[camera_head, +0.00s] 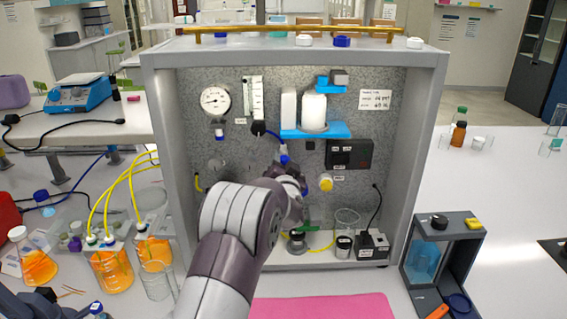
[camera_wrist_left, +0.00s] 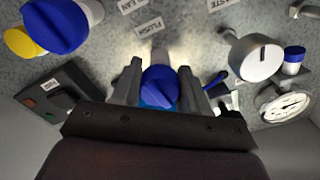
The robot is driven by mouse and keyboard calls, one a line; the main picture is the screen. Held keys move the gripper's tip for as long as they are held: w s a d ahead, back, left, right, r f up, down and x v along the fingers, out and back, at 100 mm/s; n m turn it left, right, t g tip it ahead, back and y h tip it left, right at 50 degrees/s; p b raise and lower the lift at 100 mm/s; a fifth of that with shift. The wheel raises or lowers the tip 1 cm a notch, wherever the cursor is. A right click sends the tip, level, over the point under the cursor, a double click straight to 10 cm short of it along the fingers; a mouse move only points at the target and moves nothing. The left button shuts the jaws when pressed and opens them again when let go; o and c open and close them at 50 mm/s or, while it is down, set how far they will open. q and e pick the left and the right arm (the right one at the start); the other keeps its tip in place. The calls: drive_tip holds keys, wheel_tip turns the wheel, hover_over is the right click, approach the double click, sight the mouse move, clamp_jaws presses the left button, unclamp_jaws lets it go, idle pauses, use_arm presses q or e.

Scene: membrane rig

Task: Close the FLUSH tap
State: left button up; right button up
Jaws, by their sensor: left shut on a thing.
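The FLUSH tap has a blue round knob (camera_wrist_left: 160,86) with a raised ridge that looks slanted in the left wrist view. The FLUSH label (camera_wrist_left: 150,28) is on the grey speckled panel near it. My left gripper (camera_wrist_left: 160,92) is shut on the blue knob, one finger on each side of it. In the head view my left gripper (camera_head: 292,181) is at the panel and my arm hides most of the tap.
A large blue knob (camera_wrist_left: 57,24) and a yellow one (camera_wrist_left: 20,41) are near the gripper. A white round fitting (camera_wrist_left: 254,57) and a gauge (camera_wrist_left: 287,106) are on the other side. A glass beaker (camera_head: 346,222) stands low in the rig.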

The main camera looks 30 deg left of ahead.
use_arm(q)
drive_tip(key=shift+m, duration=1)
drive_tip(key=o, duration=1)
drive_tip(key=shift+o, duration=0.2)
drive_tip(key=shift+s+d, duration=0.15)
drive_tip(key=shift+s, duration=0.1)
drive_tip(key=b+v, duration=0.3)
drive_tip(key=v, duration=0.9)
